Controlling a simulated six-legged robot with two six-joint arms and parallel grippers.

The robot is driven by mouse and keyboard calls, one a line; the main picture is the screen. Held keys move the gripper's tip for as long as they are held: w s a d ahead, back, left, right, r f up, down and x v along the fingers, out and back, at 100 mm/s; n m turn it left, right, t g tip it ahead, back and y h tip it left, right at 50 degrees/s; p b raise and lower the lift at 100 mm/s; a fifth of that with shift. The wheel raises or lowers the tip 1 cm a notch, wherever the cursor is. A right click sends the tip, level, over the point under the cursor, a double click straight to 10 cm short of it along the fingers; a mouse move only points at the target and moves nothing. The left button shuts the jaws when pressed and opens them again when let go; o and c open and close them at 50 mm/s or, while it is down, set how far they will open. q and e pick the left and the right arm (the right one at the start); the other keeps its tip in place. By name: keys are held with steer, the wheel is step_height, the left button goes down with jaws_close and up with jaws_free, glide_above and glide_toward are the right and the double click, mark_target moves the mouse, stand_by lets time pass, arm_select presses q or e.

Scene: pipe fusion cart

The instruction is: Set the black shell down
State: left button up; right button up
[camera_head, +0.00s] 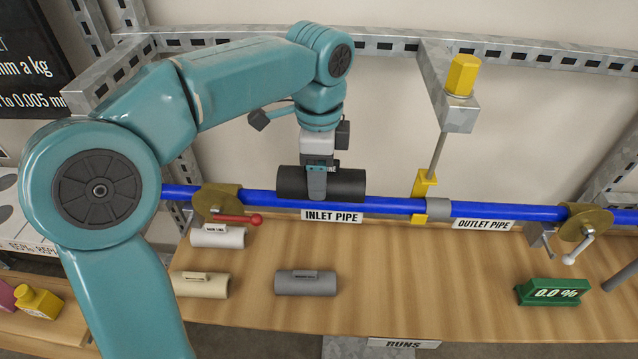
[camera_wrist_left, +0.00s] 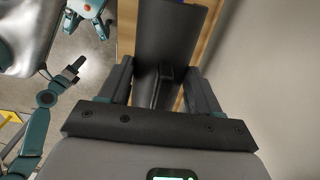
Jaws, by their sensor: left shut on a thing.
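The black shell (camera_head: 348,184) is a dark half-round sleeve. My left gripper (camera_head: 317,188) is shut on it, reaching down from above. In the head view the shell shows in front of or at the blue inlet pipe (camera_head: 385,205), just above the INLET PIPE label; I cannot tell whether it touches the pipe. In the left wrist view the shell (camera_wrist_left: 170,40) lies between the two fingers of the gripper (camera_wrist_left: 160,85), which press on its middle rib. My right gripper does not show in the head view; a teal arm with a dark gripper (camera_wrist_left: 72,70) shows at the left of the wrist view.
A white shell (camera_head: 218,237), a beige shell (camera_head: 200,285) and a grey shell (camera_head: 306,283) lie on the wooden bench (camera_head: 420,290). A red-handled clamp (camera_head: 225,205) and a yellow post (camera_head: 424,184) flank the shell. A green readout (camera_head: 552,292) stands right. The bench's middle is clear.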

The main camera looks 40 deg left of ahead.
arm_select(q)
step_height(320, 180, up, 15)
steer(key=p, duration=0.3)
steer(key=shift+r+p, duration=0.15)
steer(key=shift+p, duration=0.2)
steer(key=shift+s, duration=0.1)
